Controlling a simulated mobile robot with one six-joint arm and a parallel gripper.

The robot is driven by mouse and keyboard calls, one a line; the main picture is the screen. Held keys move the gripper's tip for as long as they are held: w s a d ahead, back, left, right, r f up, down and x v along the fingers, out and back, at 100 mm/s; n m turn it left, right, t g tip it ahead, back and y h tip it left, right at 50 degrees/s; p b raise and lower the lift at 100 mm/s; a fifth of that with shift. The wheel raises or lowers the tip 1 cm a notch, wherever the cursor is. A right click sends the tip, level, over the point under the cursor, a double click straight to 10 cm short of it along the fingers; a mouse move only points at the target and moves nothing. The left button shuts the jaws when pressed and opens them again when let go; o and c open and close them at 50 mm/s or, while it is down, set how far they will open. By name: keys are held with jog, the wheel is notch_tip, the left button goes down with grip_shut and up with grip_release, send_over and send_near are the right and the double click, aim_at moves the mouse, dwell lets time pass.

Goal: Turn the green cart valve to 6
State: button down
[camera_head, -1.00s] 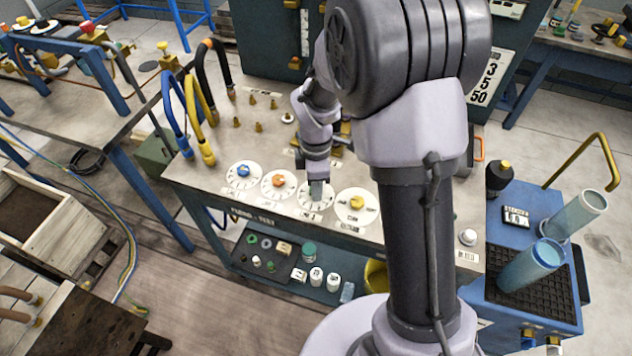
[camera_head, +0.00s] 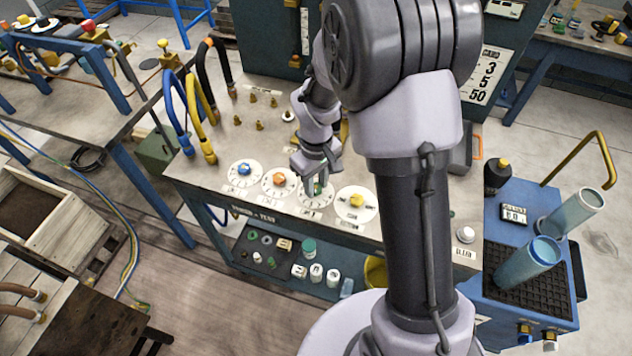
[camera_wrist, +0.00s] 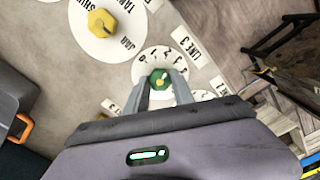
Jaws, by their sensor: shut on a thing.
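The green valve knob (camera_wrist: 159,80) sits on a white numbered dial (camera_wrist: 150,62) in the wrist view. My gripper (camera_wrist: 161,87) is shut on this knob, one finger on each side. In the head view my gripper (camera_head: 316,186) reaches down onto the third dial (camera_head: 310,203) of the row, and the green knob (camera_head: 317,187) shows only partly between the fingers. Several numbers show on the dial's far rim in the wrist view; my fingers hide the rest, and I cannot tell which number the knob points to.
A yellow knob (camera_head: 356,200) stands on the dial to the right, close to my gripper. An orange knob (camera_head: 279,180) and a blue knob (camera_head: 244,169) stand to the left. Bent hoses (camera_head: 199,110) rise at the cart's left end.

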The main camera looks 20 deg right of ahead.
jog(key=m, duration=0.5)
jog(key=shift+m, duration=0.3)
jog(key=m+b, duration=0.1)
jog(key=m, duration=0.4)
jog(key=m+b, duration=0.1)
jog(key=m, duration=0.4)
jog(key=shift+m+b, duration=0.35)
jog(key=shift+m, duration=0.05)
jog(key=shift+m+b, duration=0.6)
jog(key=shift+m, duration=1.6)
jog(key=c, duration=1.1)
grip_release()
